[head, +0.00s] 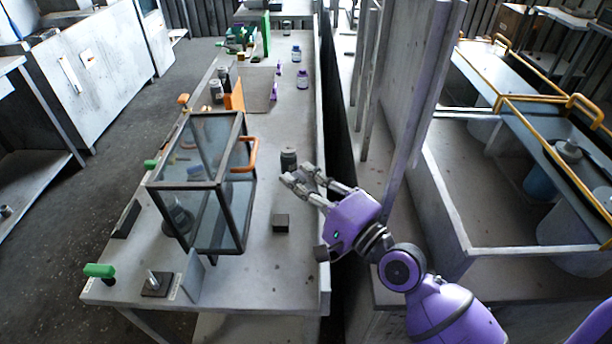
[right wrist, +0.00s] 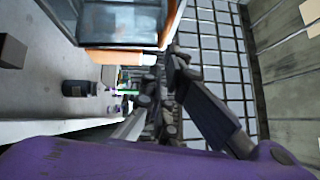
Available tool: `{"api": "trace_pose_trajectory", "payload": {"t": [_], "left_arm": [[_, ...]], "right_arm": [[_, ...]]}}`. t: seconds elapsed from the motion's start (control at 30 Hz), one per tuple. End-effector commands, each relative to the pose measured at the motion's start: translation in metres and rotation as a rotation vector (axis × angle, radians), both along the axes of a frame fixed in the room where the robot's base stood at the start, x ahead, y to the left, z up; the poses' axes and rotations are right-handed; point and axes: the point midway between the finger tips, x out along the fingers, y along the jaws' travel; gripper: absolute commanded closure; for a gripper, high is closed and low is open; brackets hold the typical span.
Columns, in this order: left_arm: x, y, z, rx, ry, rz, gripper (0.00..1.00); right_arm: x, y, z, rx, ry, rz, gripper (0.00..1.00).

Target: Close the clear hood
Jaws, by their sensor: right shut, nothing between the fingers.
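The clear hood (head: 217,178) is a dark-framed box with see-through panels on the near half of the long bench. An orange handle (head: 252,155) sticks out from its right side. I cannot tell for certain how far open the hood stands. My right gripper (head: 296,177) is shut and empty, to the right of the handle and apart from it, beside a dark jar (head: 289,160). My left gripper is out of view.
A small dark block (head: 281,222) lies on the bench (head: 300,260) near my right arm. A green-handled clamp (head: 100,271) and a small plate with a post (head: 158,283) are at the near left. A grey post (head: 420,100) rises right of my arm.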

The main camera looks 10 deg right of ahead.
Motion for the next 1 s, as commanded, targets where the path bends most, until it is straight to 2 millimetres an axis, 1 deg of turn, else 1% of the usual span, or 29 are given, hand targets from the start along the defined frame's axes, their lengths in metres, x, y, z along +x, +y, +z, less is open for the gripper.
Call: {"api": "trace_pose_trajectory", "payload": {"t": [0.03, 0.13, 0.33, 0.53, 0.83, 1.0], "left_arm": [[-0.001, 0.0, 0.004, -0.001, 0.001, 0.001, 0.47], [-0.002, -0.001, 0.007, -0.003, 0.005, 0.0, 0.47], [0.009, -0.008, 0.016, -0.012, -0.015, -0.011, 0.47], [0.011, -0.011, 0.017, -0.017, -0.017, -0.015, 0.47], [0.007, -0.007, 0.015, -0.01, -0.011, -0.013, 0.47], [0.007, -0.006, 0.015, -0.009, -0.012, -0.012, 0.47]], "right_arm": [[0.01, 0.006, 0.009, 0.004, -0.009, 0.001, 1.0], [0.026, 0.015, 0.01, 0.003, -0.007, 0.001, 1.0], [0.047, 0.027, 0.01, 0.001, -0.004, 0.0, 1.0], [0.054, 0.031, 0.008, -0.001, -0.001, 0.001, 1.0], [0.054, 0.031, 0.008, -0.001, -0.001, 0.001, 1.0], [0.058, 0.031, 0.011, 0.0, -0.002, 0.001, 1.0]]}}
